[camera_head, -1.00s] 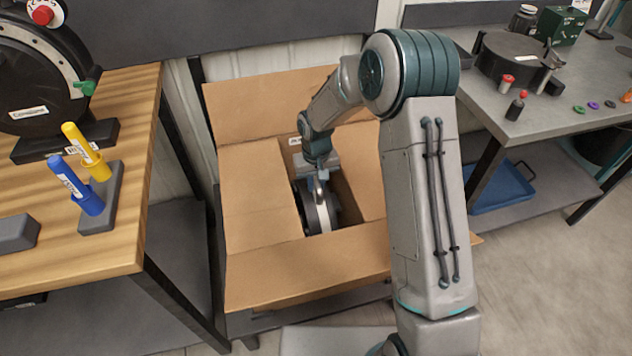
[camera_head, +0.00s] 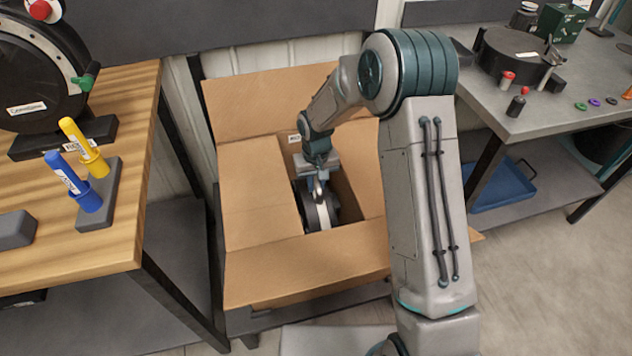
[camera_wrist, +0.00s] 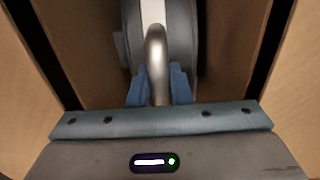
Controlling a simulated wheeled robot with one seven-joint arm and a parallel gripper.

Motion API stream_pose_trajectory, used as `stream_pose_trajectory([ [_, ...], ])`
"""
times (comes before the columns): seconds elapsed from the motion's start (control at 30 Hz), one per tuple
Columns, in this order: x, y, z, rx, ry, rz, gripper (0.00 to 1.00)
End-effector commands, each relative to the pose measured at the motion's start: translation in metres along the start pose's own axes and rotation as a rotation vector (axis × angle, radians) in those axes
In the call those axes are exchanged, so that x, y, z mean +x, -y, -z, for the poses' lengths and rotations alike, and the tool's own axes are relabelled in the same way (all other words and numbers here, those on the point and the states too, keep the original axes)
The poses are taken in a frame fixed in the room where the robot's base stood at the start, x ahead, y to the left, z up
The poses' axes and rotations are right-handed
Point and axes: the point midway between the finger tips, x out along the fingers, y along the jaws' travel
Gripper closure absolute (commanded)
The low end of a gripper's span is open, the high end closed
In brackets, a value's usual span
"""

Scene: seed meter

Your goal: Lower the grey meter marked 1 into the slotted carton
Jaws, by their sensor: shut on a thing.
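The grey meter (camera_head: 327,214) is a dark grey round body with a light band, down inside the open cardboard carton (camera_head: 305,262). In the wrist view the meter (camera_wrist: 184,35) has a white stripe and a curved metal handle (camera_wrist: 156,60). My gripper (camera_head: 319,186) is inside the carton opening, above the meter. In the wrist view the blue fingers of my gripper (camera_wrist: 160,88) are shut on the handle. The mark 1 does not show. The carton's slots and the meter's underside are hidden, so I cannot tell whether it touches the bottom.
Carton flaps (camera_head: 265,105) stand open around the opening. A wooden bench (camera_head: 130,160) at left holds a black reel device (camera_head: 40,70) and blue and yellow markers (camera_head: 73,182). A grey bench (camera_head: 560,100) at right holds a round black device (camera_head: 508,57).

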Motion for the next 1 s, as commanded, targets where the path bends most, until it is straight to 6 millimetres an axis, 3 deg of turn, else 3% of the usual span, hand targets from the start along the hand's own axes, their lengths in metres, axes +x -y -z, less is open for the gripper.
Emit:
stream_pose_trajectory([
  [0.23, -0.001, 0.0, 0.002, 0.0, -0.006, 0.001, 1.0],
  [0.27, -0.001, 0.0, 0.002, 0.0, -0.006, 0.001, 0.77],
  [0.33, 0.0, 0.0, 0.002, 0.0, -0.005, 0.001, 0.57],
  [0.67, 0.002, 0.0, -0.002, 0.0, 0.005, 0.0, 0.57],
  [1.0, -0.031, 0.0, 0.0, 0.001, 0.002, 0.001, 0.57],
])
